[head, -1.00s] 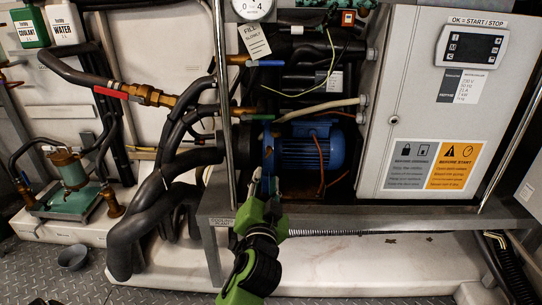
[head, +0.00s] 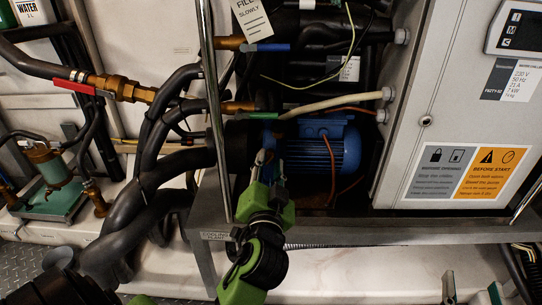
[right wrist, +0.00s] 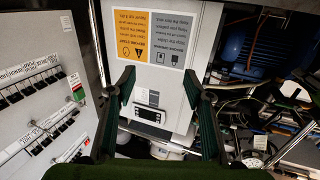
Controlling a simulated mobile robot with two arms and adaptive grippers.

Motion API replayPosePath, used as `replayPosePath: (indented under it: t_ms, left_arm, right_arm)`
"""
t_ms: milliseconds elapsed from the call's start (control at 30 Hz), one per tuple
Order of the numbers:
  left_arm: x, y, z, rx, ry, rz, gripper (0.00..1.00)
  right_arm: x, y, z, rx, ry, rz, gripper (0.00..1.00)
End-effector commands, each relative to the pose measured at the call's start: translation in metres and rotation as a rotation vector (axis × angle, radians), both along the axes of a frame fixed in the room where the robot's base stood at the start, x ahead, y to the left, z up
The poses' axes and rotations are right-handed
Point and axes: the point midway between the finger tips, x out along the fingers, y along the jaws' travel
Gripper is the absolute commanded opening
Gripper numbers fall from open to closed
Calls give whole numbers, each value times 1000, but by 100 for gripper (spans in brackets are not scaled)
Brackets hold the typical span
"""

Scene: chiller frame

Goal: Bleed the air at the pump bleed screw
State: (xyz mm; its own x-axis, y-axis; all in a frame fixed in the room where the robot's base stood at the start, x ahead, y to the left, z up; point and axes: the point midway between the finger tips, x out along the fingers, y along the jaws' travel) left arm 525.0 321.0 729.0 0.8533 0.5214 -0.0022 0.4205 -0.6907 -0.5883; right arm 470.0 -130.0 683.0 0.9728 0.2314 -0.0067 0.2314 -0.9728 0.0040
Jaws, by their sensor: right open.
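The blue pump motor (head: 318,153) sits on the frame's shelf, and it also shows upside down in the right wrist view (right wrist: 232,48). I cannot make out the bleed screw; the pump's front end is partly hidden. My left gripper (head: 268,168) points up in front of the pump's left end. Its fingertips look close together, and I cannot tell whether they touch or hold anything. My right gripper (head: 472,289) is low at the right edge of the head view. In its wrist view (right wrist: 165,92) the fingers are wide apart and empty, facing the grey control box.
The grey control box (head: 447,120) stands right of the pump. A vertical post (head: 214,110) and black hoses (head: 150,190) are on the left. The shelf edge (head: 400,232) runs below the pump. A red-handled valve (head: 75,87) is at upper left.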

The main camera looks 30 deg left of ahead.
Motion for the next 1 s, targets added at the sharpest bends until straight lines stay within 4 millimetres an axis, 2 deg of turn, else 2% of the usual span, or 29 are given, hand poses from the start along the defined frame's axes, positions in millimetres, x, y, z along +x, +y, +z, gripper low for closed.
replayPosePath:
  t_ms: [367, 467, 500, 833, 1000]
  left_arm:
    - [-2, 0, 0, 0, 0, 1, 26]
    - [-2, 0, 0, 0, 0, 1, 3]
    - [-2, 0, 0, 0, 0, 1, 0]
    - [-1, 0, 1, 8, 5, 1, 0]
    - [-1, 0, 2, 39, 24, 1, 0]
  right_arm:
    - [0, 1, 3, 4, -14, 1, 47]
    - [0, 1, 3, 4, -14, 1, 47]
    - [0, 1, 3, 4, -14, 1, 47]
    - [0, 0, 1, 1, 2, 1, 47]
    - [-4, -6, -27, -33, 128, -10, 47]
